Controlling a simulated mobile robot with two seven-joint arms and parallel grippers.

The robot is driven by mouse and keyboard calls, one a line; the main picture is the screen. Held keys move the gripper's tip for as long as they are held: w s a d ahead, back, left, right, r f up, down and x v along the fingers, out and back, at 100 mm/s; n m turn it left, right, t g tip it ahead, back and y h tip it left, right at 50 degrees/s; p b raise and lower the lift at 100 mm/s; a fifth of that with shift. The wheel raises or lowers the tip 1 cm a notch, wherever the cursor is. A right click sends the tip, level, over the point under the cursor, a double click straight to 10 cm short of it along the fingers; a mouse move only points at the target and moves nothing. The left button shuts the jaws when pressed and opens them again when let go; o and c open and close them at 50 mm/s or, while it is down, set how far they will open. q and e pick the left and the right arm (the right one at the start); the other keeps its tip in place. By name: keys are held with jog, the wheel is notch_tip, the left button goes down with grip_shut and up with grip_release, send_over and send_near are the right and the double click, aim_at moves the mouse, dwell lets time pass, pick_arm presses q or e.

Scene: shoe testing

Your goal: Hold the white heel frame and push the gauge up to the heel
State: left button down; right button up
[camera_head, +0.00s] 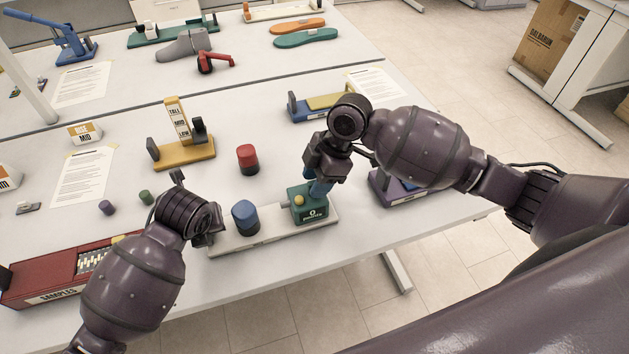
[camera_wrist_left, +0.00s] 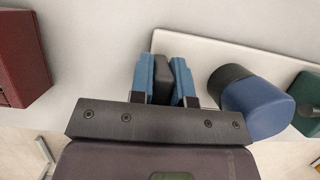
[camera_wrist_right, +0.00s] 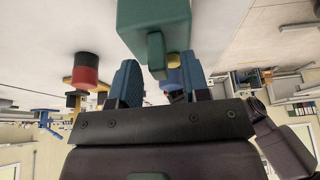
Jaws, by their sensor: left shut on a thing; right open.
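The white heel frame (camera_head: 272,236) lies near the table's front edge; its white plate shows in the left wrist view (camera_wrist_left: 205,47). A blue heel (camera_head: 245,218) with a dark end stands on it, left of the green gauge (camera_head: 310,208). My left gripper (camera_head: 214,230) is shut on the frame's dark end block (camera_wrist_left: 163,80), between its blue fingers. My right gripper (camera_head: 319,186) is open at the top of the gauge. In the right wrist view, the gauge's green tab (camera_wrist_right: 156,56) sits between the open fingers. A gap shows between gauge and heel.
A red-and-black heel (camera_head: 248,159) and a yellow frame (camera_head: 184,153) stand behind. A purple frame (camera_head: 398,190) is close right of my right gripper, a blue frame (camera_head: 305,108) behind it. The red samples box (camera_head: 50,275) is at left.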

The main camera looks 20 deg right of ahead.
aim_at(285, 202)
jog(key=shift+a+f, duration=0.2)
jog(key=shift+f, duration=0.25)
grip_shut()
jog(key=shift+a, duration=2.65)
jog(key=shift+d, duration=0.1)
grip_release()
jog(key=shift+r, duration=0.1)
jog(key=v, duration=1.2)
